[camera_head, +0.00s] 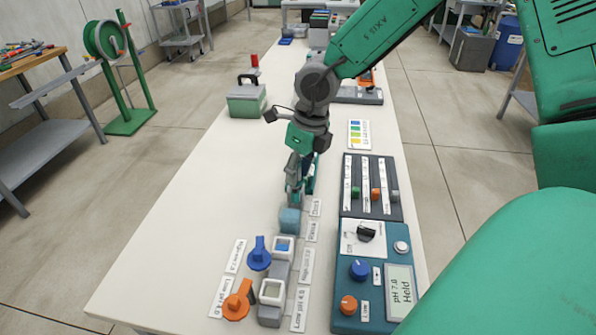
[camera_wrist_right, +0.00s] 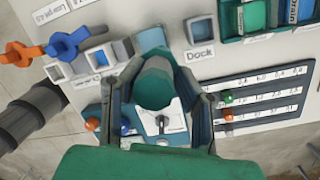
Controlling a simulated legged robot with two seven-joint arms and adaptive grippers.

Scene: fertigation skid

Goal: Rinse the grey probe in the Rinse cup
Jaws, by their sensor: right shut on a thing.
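My right gripper (camera_head: 297,190) points down just above the light blue Rinse cup (camera_head: 289,220), in the row of cups along the table. In the wrist view its two fingers are shut on the grey probe (camera_wrist_right: 154,84), a thick round body seen end-on. The Rinse cup (camera_wrist_right: 150,40) shows just beyond the probe there. The probe's lower end is hidden, so I cannot tell whether it is inside the cup. My left gripper is not in view.
The High pH cup (camera_head: 283,247) and Low pH cup (camera_head: 271,291) stand nearer, beside a blue knob (camera_head: 258,254) and an orange knob (camera_head: 238,301). The table's left side is clear up to a green case (camera_head: 247,100).

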